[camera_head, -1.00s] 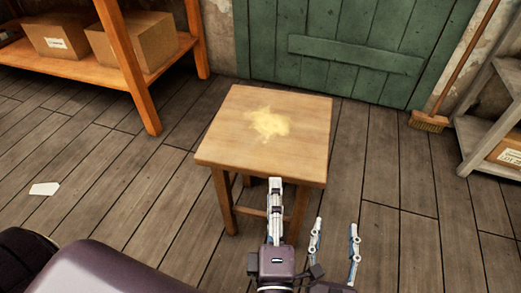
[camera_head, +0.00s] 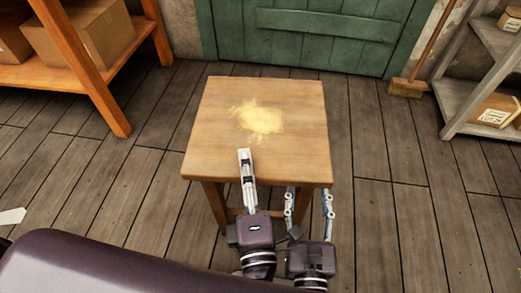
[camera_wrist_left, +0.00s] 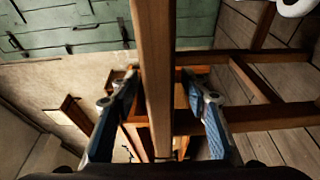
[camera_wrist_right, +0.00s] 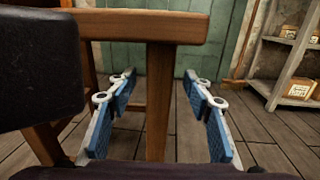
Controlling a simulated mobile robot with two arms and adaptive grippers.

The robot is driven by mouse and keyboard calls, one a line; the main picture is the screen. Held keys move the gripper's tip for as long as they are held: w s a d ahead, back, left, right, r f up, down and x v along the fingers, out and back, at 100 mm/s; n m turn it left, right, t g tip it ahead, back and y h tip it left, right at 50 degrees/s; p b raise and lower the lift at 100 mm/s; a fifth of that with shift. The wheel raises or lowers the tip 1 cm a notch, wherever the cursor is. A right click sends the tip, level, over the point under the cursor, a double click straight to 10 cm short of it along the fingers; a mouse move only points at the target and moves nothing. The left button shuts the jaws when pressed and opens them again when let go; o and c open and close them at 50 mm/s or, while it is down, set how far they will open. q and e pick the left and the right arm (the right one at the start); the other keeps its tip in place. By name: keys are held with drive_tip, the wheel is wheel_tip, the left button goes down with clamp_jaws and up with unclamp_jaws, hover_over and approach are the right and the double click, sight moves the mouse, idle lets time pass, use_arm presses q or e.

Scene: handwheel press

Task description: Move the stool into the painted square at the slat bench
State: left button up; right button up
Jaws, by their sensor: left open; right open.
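The wooden stool (camera_head: 290,135), with a pale yellow patch on its square seat, stands upright before me in the head view. My left gripper (camera_head: 246,153) is at the seat's near edge, with one finger over the top; the other is hidden there. In the left wrist view its open fingers (camera_wrist_left: 160,82) lie either side of the seat edge (camera_wrist_left: 153,40). My right gripper (camera_head: 309,196) is open below the seat's near right corner. In the right wrist view its fingers (camera_wrist_right: 159,78) lie either side of a stool leg (camera_wrist_right: 158,110). Contact is unclear. No painted square or slat bench shows.
An orange shelf (camera_head: 100,105) with cardboard boxes stands at left. A green door (camera_head: 310,45) is behind the stool. A broom (camera_head: 408,88) and a grey shelf (camera_head: 455,100) stand at right. Plank floor (camera_head: 375,150) is clear on both sides of the stool.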

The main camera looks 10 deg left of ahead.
sight(242, 138)
use_arm(q)
drive_tip(key=x, duration=0.7)
drive_tip(key=shift+w+a, duration=0.1)
drive_tip(key=shift+w, duration=0.1)
use_arm(e)
drive_tip(key=w, duration=0.7)
drive_tip(key=shift+w+a, duration=0.2)
drive_tip(key=shift+a, duration=0.25)
use_arm(q)
drive_tip(key=shift+c, duration=0.3)
use_arm(e)
drive_tip(key=shift+c, duration=0.2)
use_arm(q)
clamp_jaws()
use_arm(e)
clamp_jaws()
use_arm(q)
drive_tip(key=shift+r, duration=0.25)
use_arm(e)
drive_tip(key=shift+r, duration=0.3)
